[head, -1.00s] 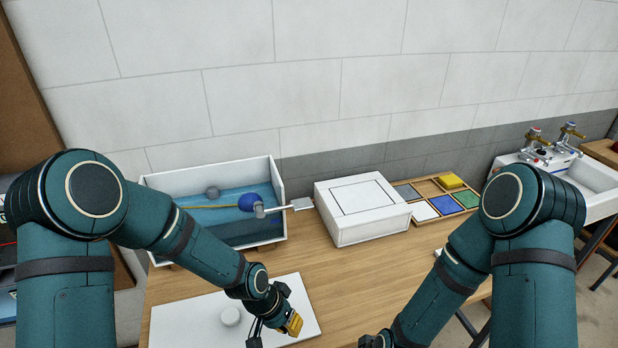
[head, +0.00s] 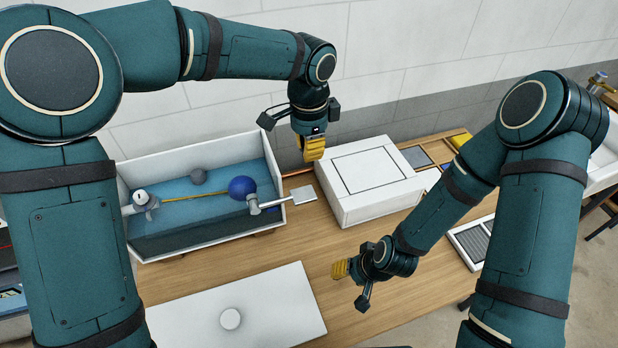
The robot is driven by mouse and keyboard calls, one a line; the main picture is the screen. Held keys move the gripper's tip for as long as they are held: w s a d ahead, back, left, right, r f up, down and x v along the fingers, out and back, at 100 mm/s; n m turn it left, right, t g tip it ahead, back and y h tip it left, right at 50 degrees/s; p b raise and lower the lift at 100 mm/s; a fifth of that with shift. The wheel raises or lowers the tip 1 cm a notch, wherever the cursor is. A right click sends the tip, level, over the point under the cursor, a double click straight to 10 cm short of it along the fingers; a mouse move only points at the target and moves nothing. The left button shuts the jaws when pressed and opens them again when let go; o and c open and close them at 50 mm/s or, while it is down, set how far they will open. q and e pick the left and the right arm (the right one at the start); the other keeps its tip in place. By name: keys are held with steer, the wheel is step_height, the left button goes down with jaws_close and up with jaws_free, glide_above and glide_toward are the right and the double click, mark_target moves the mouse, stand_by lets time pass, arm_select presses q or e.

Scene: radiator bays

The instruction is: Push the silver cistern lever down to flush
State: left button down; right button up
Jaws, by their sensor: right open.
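The silver cistern lever (head: 303,196) is a flat square paddle on an arm sticking out to the right of the open white cistern (head: 200,245). It looks roughly level. My right gripper (head: 341,270) is open and empty, over the bench at the front, right of and below the lever.
A white box (head: 377,208) stands right of the lever. A tray of coloured tiles (head: 418,157) and a grey ribbed panel (head: 472,241) lie further right, partly hidden by my right arm.

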mark_target(309, 195)
arm_select(q)
steer(key=shift+s, duration=0.2)
arm_select(e)
steer(key=shift+s, duration=0.2)
arm_select(q)
step_height(309, 195, down, 14)
steer(key=shift+w+f, duration=0.1)
arm_select(e)
steer(key=shift+w, duration=0.1)
stand_by(0.5)
